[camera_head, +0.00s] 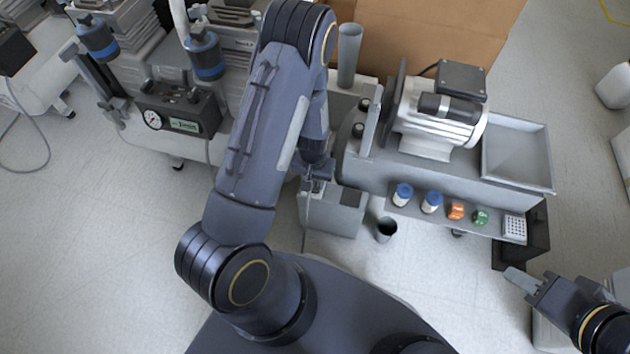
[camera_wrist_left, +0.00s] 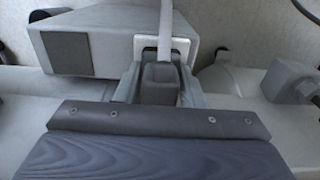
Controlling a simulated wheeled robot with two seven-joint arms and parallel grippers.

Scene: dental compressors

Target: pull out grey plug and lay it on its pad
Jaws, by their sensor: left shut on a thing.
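The grey plug (camera_wrist_left: 160,82) sits between the fingers of my left gripper (camera_wrist_left: 158,90) in the left wrist view. The gripper is shut on it. A pale cable runs up from the plug across a white-framed socket plate (camera_wrist_left: 148,46). I cannot tell whether the plug is still seated. In the head view my left gripper (camera_head: 316,178) is over the left part of a grey box (camera_head: 330,218) and hides most of the plug. A dark square pad (camera_head: 349,197) lies on the box's right part; it also shows in the left wrist view (camera_wrist_left: 67,54). My right gripper (camera_head: 524,283) is at the lower right, away from the box.
A bench (camera_head: 372,176) with a motor (camera_head: 436,133) and an empty tray (camera_head: 516,158) stands right of the box. Several small jars and caps line its front shelf. A dark cup (camera_head: 386,229) stands beside the box. A gauge unit (camera_head: 178,113) is at left.

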